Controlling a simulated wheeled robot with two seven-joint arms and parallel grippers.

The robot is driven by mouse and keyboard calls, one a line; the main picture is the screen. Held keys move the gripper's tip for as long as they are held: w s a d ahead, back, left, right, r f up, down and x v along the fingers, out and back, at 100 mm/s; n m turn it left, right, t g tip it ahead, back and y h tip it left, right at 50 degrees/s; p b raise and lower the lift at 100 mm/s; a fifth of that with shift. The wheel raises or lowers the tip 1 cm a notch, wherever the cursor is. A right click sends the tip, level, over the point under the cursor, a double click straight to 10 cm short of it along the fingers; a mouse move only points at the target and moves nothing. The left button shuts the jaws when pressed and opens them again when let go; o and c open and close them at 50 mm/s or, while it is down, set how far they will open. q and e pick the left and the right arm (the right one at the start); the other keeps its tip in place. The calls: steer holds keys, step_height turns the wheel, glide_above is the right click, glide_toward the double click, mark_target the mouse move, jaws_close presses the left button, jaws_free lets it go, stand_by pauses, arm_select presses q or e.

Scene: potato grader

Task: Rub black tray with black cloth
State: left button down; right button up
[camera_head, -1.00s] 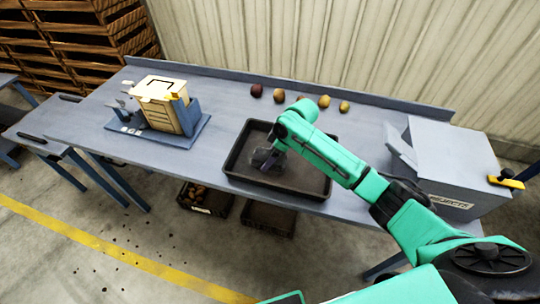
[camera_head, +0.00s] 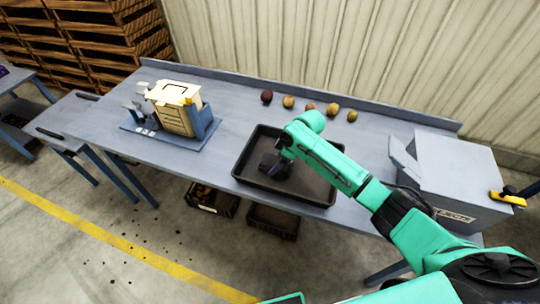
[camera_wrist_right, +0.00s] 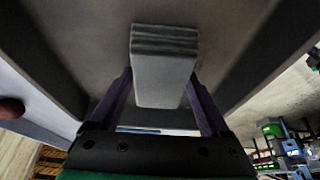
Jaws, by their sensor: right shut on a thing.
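The black tray (camera_head: 285,194) is a shallow rectangular tray with raised sides, lying on the blue-grey bench. My right gripper (camera_head: 275,166) reaches down into its left half. In the right wrist view this gripper (camera_wrist_right: 162,95) is shut on the cloth (camera_wrist_right: 165,75), a folded, layered pad that looks grey there. The tray's wall (camera_wrist_right: 55,60) shows beyond the cloth. In the head view the cloth is too small and dark to tell from the gripper. Whether it touches the tray floor I cannot tell. My left gripper is not in view.
Several potatoes (camera_head: 288,102) lie in a row behind the tray. A cream box on a blue stand (camera_head: 180,108) is to the left, a grey rejects bin (camera_head: 460,180) to the right. Crates (camera_head: 273,221) sit under the bench. The bench between stand and tray is clear.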

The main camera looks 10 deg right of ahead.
mark_target(265, 164)
steer(key=shift+s+d, duration=0.1)
steer(key=shift+d, duration=0.1)
steer(key=shift+s+a+p, duration=0.55)
steer(key=shift+s+p, duration=0.15)
steer(key=shift+p, duration=0.25)
steer(key=shift+s+a, duration=0.1)
steer(key=shift+s, duration=0.1)
steer(key=shift+a+f, duration=0.15)
steer(key=shift+w+a+b, duration=0.7)
steer(key=shift+w+a, duration=0.05)
steer(key=shift+a, duration=0.3)
steer(key=shift+w+a, duration=0.2)
steer(key=shift+a, duration=0.15)
steer(key=shift+r+p, duration=0.3)
steer(key=shift+p, duration=0.15)
steer(key=d+p, duration=0.1)
steer(key=s+d+p, duration=0.1)
steer(key=shift+s+d+r+p, duration=0.1)
steer(key=shift+s+d+p, duration=0.1)
steer(key=shift+d+p, duration=0.15)
steer(key=shift+s+d, duration=0.2)
steer(key=shift+r+p, duration=0.15)
steer(key=shift+p, duration=0.25)
step_height(265, 164, up, 6)
steer(key=p, duration=0.5)
steer(key=shift+f, duration=0.35)
